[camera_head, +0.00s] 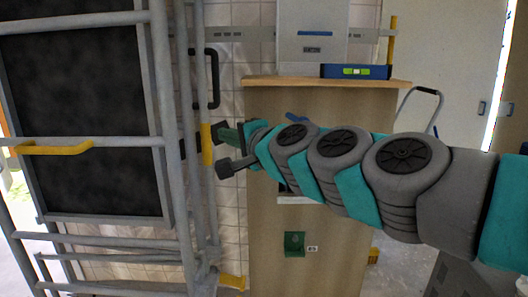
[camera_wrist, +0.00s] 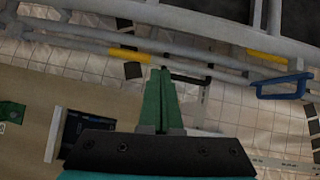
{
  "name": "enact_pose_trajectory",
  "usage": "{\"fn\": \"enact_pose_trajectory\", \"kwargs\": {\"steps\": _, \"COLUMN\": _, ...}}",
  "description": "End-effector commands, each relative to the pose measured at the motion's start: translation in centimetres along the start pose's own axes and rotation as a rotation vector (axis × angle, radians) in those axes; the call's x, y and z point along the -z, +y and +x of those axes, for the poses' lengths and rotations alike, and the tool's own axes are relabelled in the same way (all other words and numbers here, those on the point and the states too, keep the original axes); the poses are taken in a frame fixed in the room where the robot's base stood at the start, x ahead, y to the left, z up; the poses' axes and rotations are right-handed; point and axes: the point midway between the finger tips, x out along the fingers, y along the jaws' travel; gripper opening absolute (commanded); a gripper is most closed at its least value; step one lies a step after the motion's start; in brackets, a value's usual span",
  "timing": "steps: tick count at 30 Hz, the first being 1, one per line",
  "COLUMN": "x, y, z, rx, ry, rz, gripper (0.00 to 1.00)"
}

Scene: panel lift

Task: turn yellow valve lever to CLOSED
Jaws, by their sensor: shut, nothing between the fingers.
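Several yellow parts show, and I cannot tell for sure which is the valve lever; no CLOSED mark is readable. A yellow handle-like piece (camera_head: 55,149) lies on the grey bars at left in the head view. An upright yellow piece (camera_head: 207,145) is just left of my gripper (camera_head: 231,135). In the wrist view, yellow pieces sit on a grey bar at upper left (camera_wrist: 130,55) and upper right (camera_wrist: 267,57). My green fingers (camera_wrist: 161,73) are shut and empty, pointing toward the bars. I cannot tell whether they touch anything.
A grey tubular frame (camera_head: 160,75) with a dark panel (camera_head: 85,100) fills the left. A black handle (camera_head: 214,78) is on the tiled wall above my gripper. A wooden cabinet (camera_head: 262,240) stands behind my arm, with a blue level (camera_head: 340,71) on top. A blue handle (camera_wrist: 283,90) shows at right.

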Motion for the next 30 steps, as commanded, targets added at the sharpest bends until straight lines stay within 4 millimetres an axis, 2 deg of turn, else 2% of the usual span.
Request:
{"fn": "enact_pose_trajectory", "kwargs": {"steps": 3, "x": -4.0, "y": 6.1, "z": -2.6, "rx": -0.171, "ry": -0.144, "rz": -0.243, "gripper": 0.0}}
{"fn": "enact_pose_trajectory", "kwargs": {"steps": 5, "x": -5.3, "y": 9.5, "z": -4.3, "rx": -0.265, "ry": -0.212, "rz": -0.345, "gripper": 0.0}}
{"fn": "enact_pose_trajectory", "kwargs": {"steps": 7, "x": -6.5, "y": 13.9, "z": -6.5, "rx": -0.383, "ry": -0.292, "rz": -0.443, "gripper": 0.0}}
{"fn": "enact_pose_trajectory", "kwargs": {"steps": 9, "x": -7.0, "y": 18.1, "z": -9.1, "rx": -0.503, "ry": -0.366, "rz": -0.521, "gripper": 0.0}}
{"fn": "enact_pose_trajectory", "kwargs": {"steps": 11, "x": -7.1, "y": 21.3, "z": -11.6, "rx": -0.604, "ry": -0.425, "rz": -0.574, "gripper": 0.0}}
{"fn": "enact_pose_trajectory", "kwargs": {"steps": 14, "x": -6.9, "y": 26.3, "z": -16.4, "rx": -0.774, "ry": -0.52, "rz": -0.635, "gripper": 0.0}}
{"fn": "enact_pose_trajectory", "kwargs": {"steps": 15, "x": -6.8, "y": 28.2, "z": -18.5, "rx": -0.844, "ry": -0.559, "rz": -0.65, "gripper": 0.0}}
{"fn": "enact_pose_trajectory", "kwargs": {"steps": 18, "x": -6.4, "y": 32.1, "z": -24.0, "rx": -1.014, "ry": -0.654, "rz": -0.663, "gripper": 0.0}}
{"fn": "enact_pose_trajectory", "kwargs": {"steps": 21, "x": -6.2, "y": 34.8, "z": -29.3, "rx": -1.163, "ry": -0.74, "rz": -0.648, "gripper": 0.0}}
{"fn": "enact_pose_trajectory", "kwargs": {"steps": 24, "x": -6.2, "y": 36.5, "z": -33.6, "rx": -1.275, "ry": -0.809, "rz": -0.619, "gripper": 0.0}}
{"fn": "enact_pose_trajectory", "kwargs": {"steps": 27, "x": -6.3, "y": 37.2, "z": -36.5, "rx": -1.346, "ry": -0.853, "rz": -0.592, "gripper": 0.0}}
{"fn": "enact_pose_trajectory", "kwargs": {"steps": 30, "x": -6.3, "y": 37.4, "z": -37.8, "rx": -1.378, "ry": -0.873, "rz": -0.58, "gripper": 0.0}}
